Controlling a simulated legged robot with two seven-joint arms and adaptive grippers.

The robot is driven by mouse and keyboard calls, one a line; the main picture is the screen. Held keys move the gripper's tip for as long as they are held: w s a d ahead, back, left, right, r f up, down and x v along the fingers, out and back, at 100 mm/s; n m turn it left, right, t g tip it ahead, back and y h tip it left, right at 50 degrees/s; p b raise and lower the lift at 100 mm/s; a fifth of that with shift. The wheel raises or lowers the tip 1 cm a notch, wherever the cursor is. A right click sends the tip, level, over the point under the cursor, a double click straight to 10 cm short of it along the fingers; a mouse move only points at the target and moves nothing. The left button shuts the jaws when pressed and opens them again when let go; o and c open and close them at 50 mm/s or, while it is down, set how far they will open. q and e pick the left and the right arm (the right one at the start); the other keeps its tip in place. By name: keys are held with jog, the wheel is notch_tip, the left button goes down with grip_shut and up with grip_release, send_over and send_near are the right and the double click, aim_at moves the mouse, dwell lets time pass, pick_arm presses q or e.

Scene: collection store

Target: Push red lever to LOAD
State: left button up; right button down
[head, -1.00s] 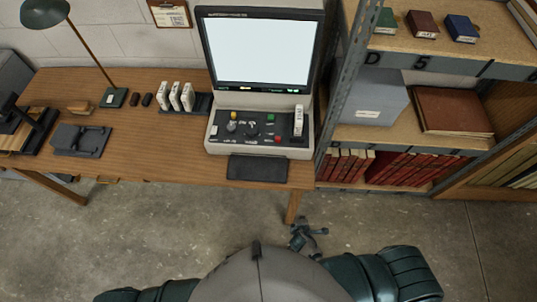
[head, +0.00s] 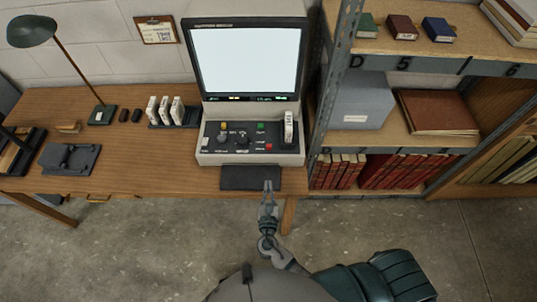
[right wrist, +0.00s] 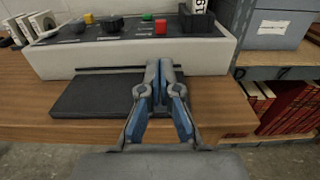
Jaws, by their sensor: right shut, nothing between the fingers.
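The red lever (head: 268,146) shows as a small red piece at the right of the dark control panel on a microfilm reader (head: 247,158). It also shows in the right wrist view (right wrist: 160,26), beyond and above my fingers. The lettering around it is too small to read. My right gripper (head: 268,188) is shut and empty, over the dark pad (head: 238,178) at the reader's front. In the right wrist view my right gripper (right wrist: 160,70) points towards the reader's front face, below the lever and apart from it. My left gripper is out of view.
The panel also carries a yellow knob (right wrist: 88,18), a green button (right wrist: 147,17) and a white labelled box (head: 288,127). The wooden desk (head: 150,183) has a lamp and several boxes on its left. A metal shelf (head: 325,110) stands close on the right.

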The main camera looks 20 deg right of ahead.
aim_at(269, 148)
jog(key=shift+w, duration=0.1)
